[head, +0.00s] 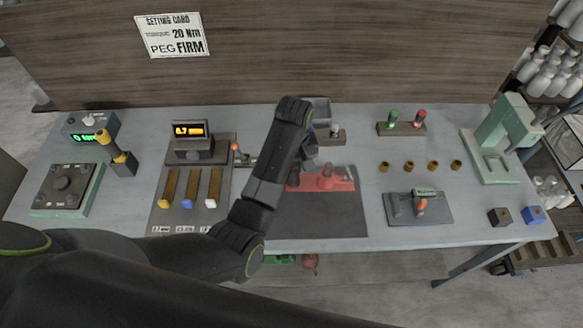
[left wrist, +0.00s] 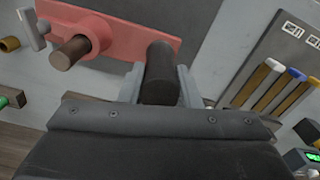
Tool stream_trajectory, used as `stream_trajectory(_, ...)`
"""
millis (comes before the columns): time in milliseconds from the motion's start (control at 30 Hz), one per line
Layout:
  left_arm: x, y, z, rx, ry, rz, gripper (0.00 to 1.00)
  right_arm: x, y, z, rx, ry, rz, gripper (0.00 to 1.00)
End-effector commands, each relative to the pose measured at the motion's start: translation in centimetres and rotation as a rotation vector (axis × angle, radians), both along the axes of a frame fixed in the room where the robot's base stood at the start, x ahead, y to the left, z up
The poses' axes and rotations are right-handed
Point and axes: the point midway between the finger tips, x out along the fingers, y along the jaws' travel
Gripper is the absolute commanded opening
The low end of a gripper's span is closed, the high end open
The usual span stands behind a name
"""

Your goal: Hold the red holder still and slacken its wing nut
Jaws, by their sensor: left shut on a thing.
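The red holder (head: 330,183) lies on a dark mat (head: 325,217) at the middle of the bench. In the left wrist view the red holder (left wrist: 130,32) shows a brown peg (left wrist: 72,52) in its round boss, and a dark cylindrical grip (left wrist: 160,72) at one end. A grey wing nut (left wrist: 32,28) shows beyond the peg, at the far end. My left gripper (head: 304,172) is at the holder's left end. In the left wrist view its fingers (left wrist: 160,88) are shut on the dark grip, one on each side. My right gripper is in neither view.
A setting card (head: 173,35) on the back board reads 20 Nm, peg firm. Left of the mat are a lit display (head: 190,130) and several coloured-end handles (head: 189,188). To the right are brass pieces (head: 409,166), a grey fixture (head: 420,208) and a green press (head: 495,140).

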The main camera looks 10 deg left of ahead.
Motion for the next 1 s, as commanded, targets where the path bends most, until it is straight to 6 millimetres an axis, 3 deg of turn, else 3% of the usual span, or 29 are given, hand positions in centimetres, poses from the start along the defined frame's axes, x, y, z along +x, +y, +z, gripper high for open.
stream_trajectory(1000,0.2,-0.2,-5.3,-0.001,-0.004,0.000,0.00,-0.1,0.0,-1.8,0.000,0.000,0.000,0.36)
